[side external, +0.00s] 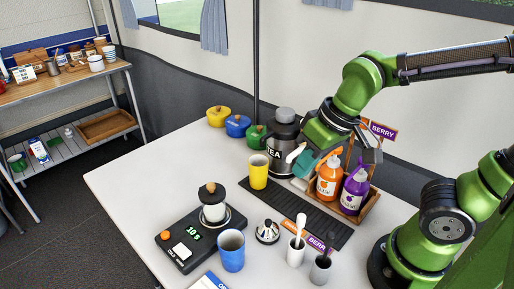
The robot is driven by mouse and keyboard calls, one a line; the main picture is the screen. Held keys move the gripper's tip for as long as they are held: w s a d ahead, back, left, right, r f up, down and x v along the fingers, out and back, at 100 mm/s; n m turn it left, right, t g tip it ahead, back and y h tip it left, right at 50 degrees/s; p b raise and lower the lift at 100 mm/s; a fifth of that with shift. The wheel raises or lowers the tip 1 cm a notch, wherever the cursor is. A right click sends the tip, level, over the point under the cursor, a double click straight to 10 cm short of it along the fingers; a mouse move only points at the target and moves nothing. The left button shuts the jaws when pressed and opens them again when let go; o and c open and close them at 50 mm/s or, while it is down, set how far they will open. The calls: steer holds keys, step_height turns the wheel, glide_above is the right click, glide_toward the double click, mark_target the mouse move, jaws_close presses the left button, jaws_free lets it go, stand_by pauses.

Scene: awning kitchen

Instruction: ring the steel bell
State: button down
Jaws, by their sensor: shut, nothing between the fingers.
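My gripper (345,153) is shut and empty. It is up and to the right of the bell in the picture, around the orange and purple bottles, and well apart from the bell. Its fingertips are hard to make out against the things behind.
An orange bottle (328,179) and a purple bottle (354,192) stand in a wooden caddy. A yellow cup (258,172), a blue cup (231,251), a white holder (296,252), a grey holder (320,269) and a black scale (176,247) surround the bell. The table's left part is clear.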

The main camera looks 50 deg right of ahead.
steer(key=a+f+n+g+h, duration=0.3)
steer(key=f+n, duration=0.1)
steer(key=n, duration=0.1)
steer(key=n+h, duration=0.6)
steer(key=h, duration=0.2)
glide_above(266, 228)
steer(key=shift+f, duration=0.3)
steer(key=shift+f, duration=0.1)
steer(key=shift+f, duration=4.35)
